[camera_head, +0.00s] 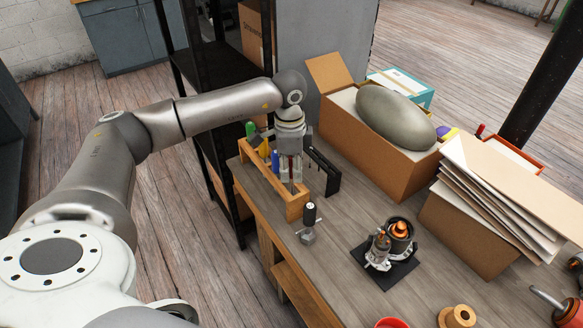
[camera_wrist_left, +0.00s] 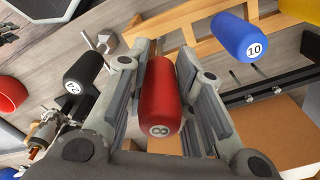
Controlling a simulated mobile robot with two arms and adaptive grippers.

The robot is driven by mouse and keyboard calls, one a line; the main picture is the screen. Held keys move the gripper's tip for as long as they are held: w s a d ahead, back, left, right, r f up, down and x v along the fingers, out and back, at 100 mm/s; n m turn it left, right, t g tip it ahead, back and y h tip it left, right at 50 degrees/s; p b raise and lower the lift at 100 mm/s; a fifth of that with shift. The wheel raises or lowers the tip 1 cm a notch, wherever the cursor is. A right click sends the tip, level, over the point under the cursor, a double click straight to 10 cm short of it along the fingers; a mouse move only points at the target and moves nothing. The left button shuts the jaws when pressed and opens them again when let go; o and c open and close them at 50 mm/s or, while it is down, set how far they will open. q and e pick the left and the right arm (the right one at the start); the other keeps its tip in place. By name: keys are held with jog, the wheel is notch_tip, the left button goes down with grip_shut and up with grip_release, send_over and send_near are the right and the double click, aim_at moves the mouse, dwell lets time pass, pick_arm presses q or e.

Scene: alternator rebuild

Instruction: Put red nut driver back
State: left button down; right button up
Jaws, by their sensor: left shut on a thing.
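The red nut driver (camera_wrist_left: 160,95), marked 8, is between the fingers of my left gripper (camera_wrist_left: 165,75), which is shut on its handle. In the head view my left gripper (camera_head: 291,165) points down over the near part of the wooden rack (camera_head: 294,209). The rack also shows in the left wrist view (camera_wrist_left: 190,43). A blue nut driver (camera_wrist_left: 238,37), marked 10, stands in it and also shows in the head view (camera_head: 275,160). The gripper hides the red driver's lower end, so I cannot tell whether it is in a hole. My right gripper is not in view.
A black-handled driver (camera_head: 310,212) stands near the rack's front end. A black holder (camera_head: 325,178) is close on the right. Cardboard boxes (camera_head: 372,148) stand farther right. Alternator parts (camera_head: 390,243) lie on a black mat. The bench has bare space between.

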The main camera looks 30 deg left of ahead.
aim_at(292, 181)
pick_arm(q)
jog(key=shift+f+b, duration=1.05)
jog(key=shift+f, duration=0.65)
jog(key=shift+f, duration=0.1)
jog(key=shift+f+b, duration=0.3)
jog(key=shift+f, duration=0.2)
jog(key=c, duration=1.2)
grip_release()
jog(key=shift+o, duration=0.2)
